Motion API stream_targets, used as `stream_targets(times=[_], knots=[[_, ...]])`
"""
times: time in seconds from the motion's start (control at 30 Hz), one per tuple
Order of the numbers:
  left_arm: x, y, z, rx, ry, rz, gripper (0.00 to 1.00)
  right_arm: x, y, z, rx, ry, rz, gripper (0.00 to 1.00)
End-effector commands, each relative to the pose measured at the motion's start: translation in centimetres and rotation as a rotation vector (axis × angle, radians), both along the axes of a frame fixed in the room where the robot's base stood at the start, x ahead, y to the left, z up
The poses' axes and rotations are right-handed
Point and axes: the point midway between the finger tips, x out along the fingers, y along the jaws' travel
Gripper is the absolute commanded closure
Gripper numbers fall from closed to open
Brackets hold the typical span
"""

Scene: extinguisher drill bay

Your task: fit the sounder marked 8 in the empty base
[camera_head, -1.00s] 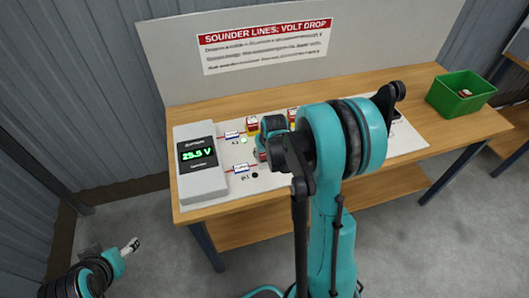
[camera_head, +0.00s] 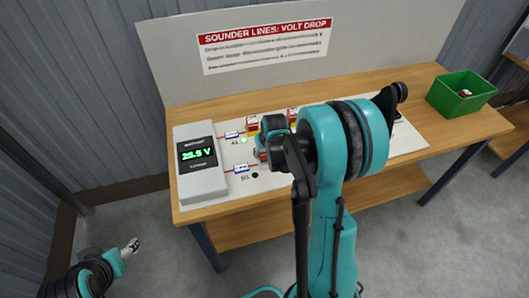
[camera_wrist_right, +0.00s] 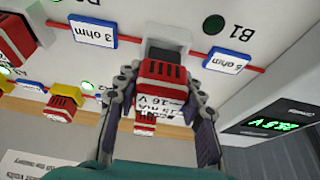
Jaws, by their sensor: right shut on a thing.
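In the right wrist view my right gripper (camera_wrist_right: 160,78) is shut on a red and white sounder (camera_wrist_right: 163,92), one finger on each side. Its label shows mA and 16 V; a mark 8 cannot be made out. The held sounder is in front of a grey-white base (camera_wrist_right: 167,40) on the board's red line; whether they touch cannot be told. In the head view my right gripper (camera_head: 262,152) is low over the board, mostly hidden by my arm. My left gripper (camera_head: 131,246) is away from the table at lower left; its jaws are too small to read.
A grey meter (camera_head: 200,185) with a green voltage display stands at the table's left end. Other sounders (camera_head: 252,124) sit on the far line. A 3 ohm tag (camera_wrist_right: 95,35) and a 5 ohm tag (camera_wrist_right: 227,61) flank the base. A green bin (camera_head: 460,106) holds a small item.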

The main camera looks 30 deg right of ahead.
Motion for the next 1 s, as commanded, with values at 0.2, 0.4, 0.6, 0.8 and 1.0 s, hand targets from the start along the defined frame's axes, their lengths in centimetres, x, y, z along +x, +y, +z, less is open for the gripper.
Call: stream_targets(times=[0.2, 0.4, 0.6, 0.8, 1.0], knots=[[0.00, 0.00, -0.15, 0.000, 0.000, 0.000, 0.37, 0.00, 0.00, -0.01, 0.000, 0.000, 0.000, 0.94], [0.00, 0.00, -0.17, 0.000, 0.000, 0.000, 0.37, 0.01, 0.00, -0.03, 0.000, 0.000, 0.000, 0.94], [0.00, 0.00, -0.43, 0.000, 0.000, 0.000, 0.37, 0.01, 0.00, -0.30, 0.000, 0.000, 0.000, 0.94], [0.00, 0.00, -0.74, 0.000, 0.000, 0.000, 0.37, 0.01, 0.00, -0.61, 0.000, 0.000, 0.000, 0.94], [-0.01, 0.00, -1.02, 0.000, 0.000, 0.000, 0.37, 0.01, 0.00, -0.92, 0.000, 0.000, 0.000, 0.94]])
